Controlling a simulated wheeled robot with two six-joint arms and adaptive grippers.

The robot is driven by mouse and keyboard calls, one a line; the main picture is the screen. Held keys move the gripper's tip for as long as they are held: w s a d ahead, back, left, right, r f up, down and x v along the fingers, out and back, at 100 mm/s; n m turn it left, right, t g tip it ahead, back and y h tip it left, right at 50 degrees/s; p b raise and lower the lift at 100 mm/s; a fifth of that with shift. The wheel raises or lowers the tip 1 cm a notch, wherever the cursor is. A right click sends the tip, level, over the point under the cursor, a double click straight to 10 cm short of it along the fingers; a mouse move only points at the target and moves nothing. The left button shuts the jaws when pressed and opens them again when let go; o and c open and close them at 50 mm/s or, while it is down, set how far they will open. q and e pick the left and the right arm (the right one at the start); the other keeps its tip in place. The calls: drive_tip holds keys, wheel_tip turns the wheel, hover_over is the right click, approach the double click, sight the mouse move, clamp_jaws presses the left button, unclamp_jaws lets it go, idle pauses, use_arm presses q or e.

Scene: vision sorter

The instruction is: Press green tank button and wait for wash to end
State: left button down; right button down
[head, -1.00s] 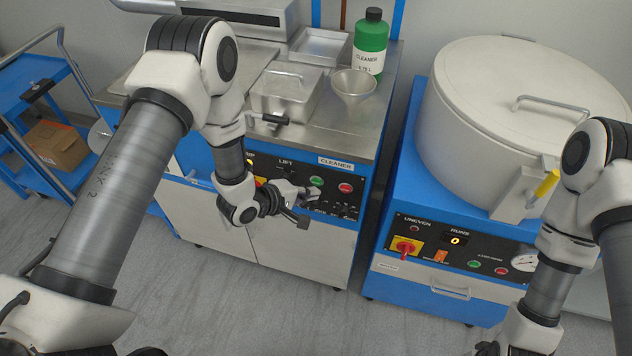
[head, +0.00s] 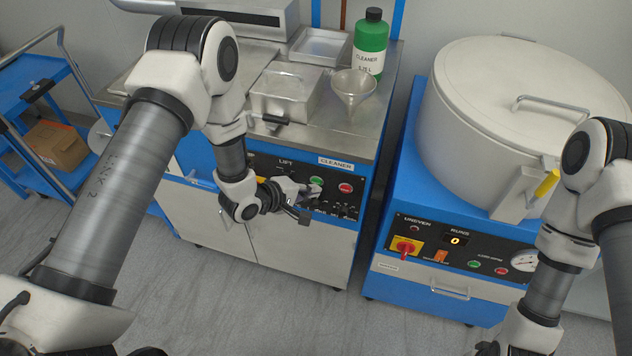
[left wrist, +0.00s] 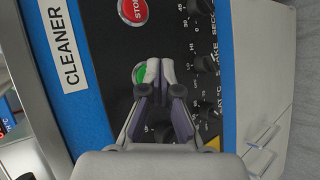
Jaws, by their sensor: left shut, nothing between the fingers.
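The blue cleaner tank cabinet has a black panel under the CLEANER label (head: 337,163). On the panel are a green button (head: 316,181) and a red STOP button (head: 345,188). My left gripper (head: 317,191) is at this panel with its fingertips just below the green button. In the left wrist view the shut, empty fingers (left wrist: 154,68) overlap the green button (left wrist: 138,74) and hide part of it. I cannot tell whether they touch it. The red STOP button (left wrist: 133,10) is clear of the fingers. My right gripper (head: 490,349) is cut off by the bottom edge.
Several knobs (left wrist: 203,65) sit beside the buttons. A large round white machine (head: 470,130) stands to the right. A blue cart (head: 40,80) is at left.

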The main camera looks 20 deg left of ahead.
use_arm(q)
drive_tip(key=shift+w, duration=0.45)
idle(0.4)
drive_tip(key=shift+s, duration=0.9)
drive_tip(key=s+p, duration=0.1)
drive_tip(key=s, duration=0.4)
drive_tip(key=shift+a, duration=0.1)
idle(0.7)
